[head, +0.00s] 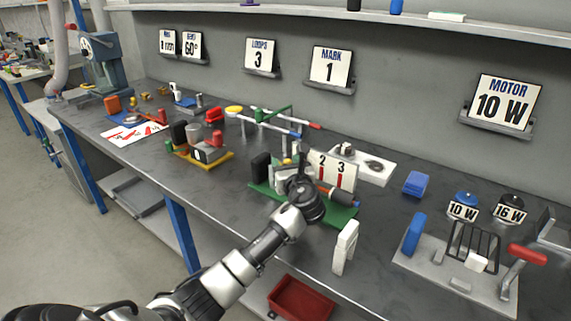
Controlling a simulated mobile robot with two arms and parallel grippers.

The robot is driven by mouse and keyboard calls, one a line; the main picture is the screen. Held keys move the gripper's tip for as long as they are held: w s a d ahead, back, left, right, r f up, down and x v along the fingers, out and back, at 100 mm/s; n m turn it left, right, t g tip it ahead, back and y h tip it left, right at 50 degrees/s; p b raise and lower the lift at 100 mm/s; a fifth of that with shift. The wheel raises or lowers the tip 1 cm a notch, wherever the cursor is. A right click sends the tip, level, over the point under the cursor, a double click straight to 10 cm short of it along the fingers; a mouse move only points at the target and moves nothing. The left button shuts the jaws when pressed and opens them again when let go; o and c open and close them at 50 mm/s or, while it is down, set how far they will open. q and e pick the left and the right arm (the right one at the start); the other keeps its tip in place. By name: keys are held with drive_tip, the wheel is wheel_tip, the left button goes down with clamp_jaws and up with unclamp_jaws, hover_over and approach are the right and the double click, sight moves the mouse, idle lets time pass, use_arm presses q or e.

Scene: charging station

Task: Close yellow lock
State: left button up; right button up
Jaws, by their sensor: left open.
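No part is plainly marked as a yellow lock. A fixture with a yellow base (222,163) stands at the middle left of the bench, with dark and grey blocks and a red-orange upright on it. A small yellow round piece (234,110) lies farther back. My left gripper (301,172) is over the green-based fixture (340,214), to the right of the yellow base and apart from it. It is open; its own wrist partly hides the fingers and the fixture. My right gripper is not in view.
A panel marked 2 and 3 (333,170) stands close to my left gripper. A white upright piece (345,246) is near the bench's front edge. A grey station (440,271) with a red handle is at right. A red bin (300,300) sits below the bench.

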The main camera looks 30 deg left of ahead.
use_arm(q)
drive_tip(key=shift+w+a, duration=0.25)
drive_tip(key=shift+a, duration=0.05)
drive_tip(key=shift+c, duration=0.4)
